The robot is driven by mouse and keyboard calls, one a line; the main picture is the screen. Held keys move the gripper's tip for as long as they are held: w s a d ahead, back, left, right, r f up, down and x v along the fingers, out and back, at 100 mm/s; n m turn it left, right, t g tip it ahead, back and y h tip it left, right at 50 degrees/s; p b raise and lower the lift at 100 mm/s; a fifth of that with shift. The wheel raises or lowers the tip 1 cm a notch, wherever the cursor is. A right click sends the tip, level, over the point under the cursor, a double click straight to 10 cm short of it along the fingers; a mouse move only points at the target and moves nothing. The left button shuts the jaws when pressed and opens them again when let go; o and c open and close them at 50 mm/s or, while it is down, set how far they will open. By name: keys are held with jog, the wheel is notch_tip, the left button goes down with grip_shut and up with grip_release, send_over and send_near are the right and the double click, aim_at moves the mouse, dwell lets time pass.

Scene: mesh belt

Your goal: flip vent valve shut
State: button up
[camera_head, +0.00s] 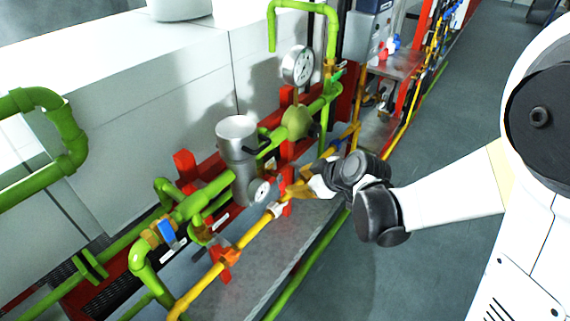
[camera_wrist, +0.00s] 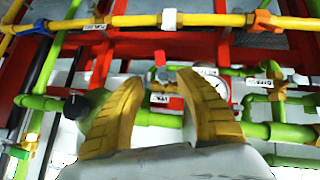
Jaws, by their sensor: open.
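My gripper (camera_wrist: 158,82) is open, with its two yellow-padded fingers spread and nothing between them. In the head view my gripper (camera_head: 300,188) is over the yellow pipe, right of the steel cylinder. In the head view that spot is hidden by my gripper.
Green pipes (camera_head: 207,190) and a yellow pipe (camera_head: 252,232) run beside my gripper. A steel cylinder (camera_head: 240,165), a round gauge (camera_head: 298,66), a blue handle (camera_head: 167,232) and an orange handle (camera_head: 230,256) stand nearby. The grey floor (camera_head: 440,120) at right is clear.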

aim_at(282, 183)
jog(key=b+x, duration=0.4)
jog(key=x, duration=0.7)
jog(key=shift+s+a, duration=0.1)
jog(key=shift+s, duration=0.05)
jog(key=shift+r, duration=0.1)
grip_shut()
